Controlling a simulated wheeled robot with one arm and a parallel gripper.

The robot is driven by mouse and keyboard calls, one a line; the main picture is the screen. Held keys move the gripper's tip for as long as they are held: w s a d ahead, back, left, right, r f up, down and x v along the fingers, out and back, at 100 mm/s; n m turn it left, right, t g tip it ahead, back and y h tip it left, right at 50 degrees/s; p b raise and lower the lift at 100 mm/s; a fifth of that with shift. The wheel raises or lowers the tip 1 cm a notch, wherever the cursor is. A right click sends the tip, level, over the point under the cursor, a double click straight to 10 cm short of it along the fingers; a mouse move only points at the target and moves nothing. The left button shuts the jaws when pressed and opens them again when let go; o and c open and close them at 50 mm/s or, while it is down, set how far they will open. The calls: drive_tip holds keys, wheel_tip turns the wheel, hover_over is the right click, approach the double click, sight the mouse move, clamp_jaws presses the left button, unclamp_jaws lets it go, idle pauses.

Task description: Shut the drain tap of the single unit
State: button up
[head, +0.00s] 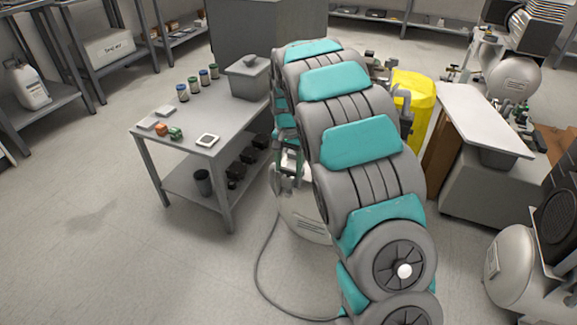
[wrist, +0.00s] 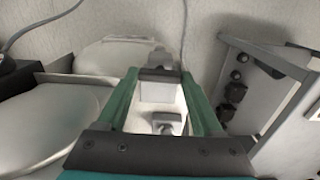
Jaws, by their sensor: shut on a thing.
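In the wrist view my gripper (wrist: 158,78) has its two green fingers on either side of a small grey part at their tips, shut on it. I take it for the drain tap, but its handle angle cannot be made out. A pale block (wrist: 160,96) and a small grey fitting (wrist: 166,123) show between the fingers. Pale rounded tank bodies (wrist: 45,120) lie at the left. In the head view my gripper (head: 289,164) is low beside a white tank (head: 303,218), partly hidden by my arm. I cannot tell from the label which unit this is.
A grey table (head: 185,120) with jars, a lidded bin (head: 249,76) and small items stands left of my arm. A hose (head: 262,270) lies on the floor. The left foreground floor is clear.

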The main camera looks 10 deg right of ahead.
sight(288, 169)
drive_tip(key=o, duration=1.4)
drive_tip(key=shift+c, duration=0.2)
drive_tip(key=shift+r, duration=0.15)
wheel_tip(288, 169, up, 7)
drive_tip(key=shift+w+f, duration=0.1)
drive_tip(key=shift+f, duration=0.1)
drive_tip(key=shift+r, duration=0.45)
